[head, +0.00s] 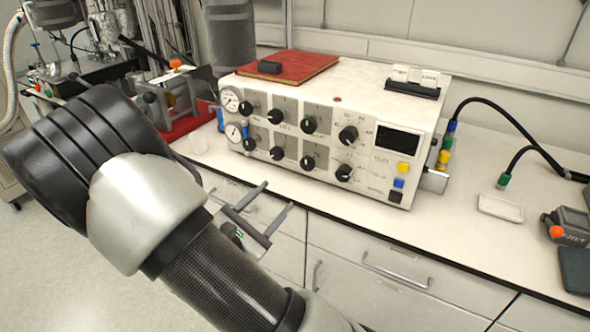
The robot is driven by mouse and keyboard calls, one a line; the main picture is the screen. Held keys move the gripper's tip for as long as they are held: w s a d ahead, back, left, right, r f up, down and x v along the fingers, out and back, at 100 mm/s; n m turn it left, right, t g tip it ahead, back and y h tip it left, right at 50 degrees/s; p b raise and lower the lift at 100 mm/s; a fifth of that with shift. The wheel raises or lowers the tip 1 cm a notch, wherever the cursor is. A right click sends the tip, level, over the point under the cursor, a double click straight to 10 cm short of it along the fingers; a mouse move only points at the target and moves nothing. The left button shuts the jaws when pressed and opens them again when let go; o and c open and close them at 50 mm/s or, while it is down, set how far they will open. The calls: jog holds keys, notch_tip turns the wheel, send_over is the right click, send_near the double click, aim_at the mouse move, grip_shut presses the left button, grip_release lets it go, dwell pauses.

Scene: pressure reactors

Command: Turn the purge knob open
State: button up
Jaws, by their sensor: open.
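A white control box (364,103) stands on the bench, its front panel facing me. Its panel carries two rows of black round knobs; one upper knob (309,124) and one lower knob (307,162) sit near the middle. The labels are too small to read, so I cannot tell which is the purge knob. My gripper (279,193) is open and empty, its two fingers apart. In the picture it lies below the box's front, over the drawer fronts and near the bench edge. It appears apart from every knob.
Two gauges (231,101) are at the panel's left end. A red book (292,66) lies on the box. Black cables (500,108) and a white dish (500,208) are to the right. Drawer handles (395,270) project below the bench.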

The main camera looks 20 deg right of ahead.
aim_at(306, 165)
jog(key=b+x, duration=0.1)
jog(key=x, duration=1.6)
jog(key=shift+d+r, duration=0.1)
jog(key=c, duration=1.1)
jog(key=shift+o, duration=0.2)
